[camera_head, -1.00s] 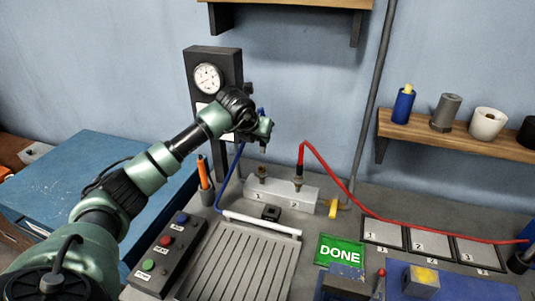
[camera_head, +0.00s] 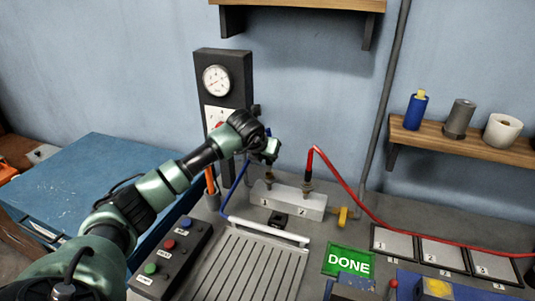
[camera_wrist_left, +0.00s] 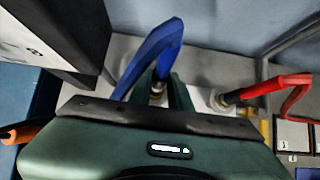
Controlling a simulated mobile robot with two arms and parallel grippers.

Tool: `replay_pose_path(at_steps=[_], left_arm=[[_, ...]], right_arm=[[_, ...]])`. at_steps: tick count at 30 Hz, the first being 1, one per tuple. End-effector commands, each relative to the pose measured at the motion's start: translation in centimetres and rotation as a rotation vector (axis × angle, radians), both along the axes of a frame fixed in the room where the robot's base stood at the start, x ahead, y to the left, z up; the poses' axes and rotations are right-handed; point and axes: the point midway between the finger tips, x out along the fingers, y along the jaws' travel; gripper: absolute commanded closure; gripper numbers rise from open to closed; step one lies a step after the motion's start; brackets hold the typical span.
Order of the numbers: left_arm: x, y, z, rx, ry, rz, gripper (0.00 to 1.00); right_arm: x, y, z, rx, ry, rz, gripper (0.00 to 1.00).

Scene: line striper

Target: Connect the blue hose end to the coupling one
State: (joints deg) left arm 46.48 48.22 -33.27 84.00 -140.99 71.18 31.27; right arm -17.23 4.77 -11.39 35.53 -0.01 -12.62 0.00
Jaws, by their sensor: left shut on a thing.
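My left gripper (camera_head: 271,153) is shut on the blue hose (camera_head: 235,184) near its end and holds it just above the coupling one (camera_head: 268,181). The coupling one is a brass fitting on the left of a pale block (camera_head: 290,202). In the left wrist view the blue hose (camera_wrist_left: 152,52) bends down between my fingers, with the fitting (camera_wrist_left: 157,91) right below it. I cannot tell whether the hose end touches the fitting. The red hose (camera_head: 338,168) sits on the coupling two (camera_head: 307,189). My right gripper is not in view.
A dark gauge column (camera_head: 239,94) stands close behind my left arm. A button box (camera_head: 172,258) and a grooved plate (camera_head: 248,268) lie in front. A green DONE sign (camera_head: 348,261) and numbered trays (camera_head: 443,254) are to the right. A yellow valve handle (camera_head: 342,217) is beside the block.

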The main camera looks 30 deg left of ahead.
Motion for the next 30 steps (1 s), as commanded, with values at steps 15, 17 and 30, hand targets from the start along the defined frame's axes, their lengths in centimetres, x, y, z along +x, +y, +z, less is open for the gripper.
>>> replay_pose_path(at_steps=[15,17,30], left_arm=[[0.04,-0.01,0.06,0.000,-0.002,-0.001,1.00],[0.05,0.00,0.04,0.000,-0.002,0.000,1.00],[0.07,0.04,0.13,0.000,-0.002,0.000,1.00]], right_arm=[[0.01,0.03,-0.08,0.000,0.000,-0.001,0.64],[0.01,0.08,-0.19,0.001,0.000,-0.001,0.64],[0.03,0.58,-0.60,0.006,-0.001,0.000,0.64]])
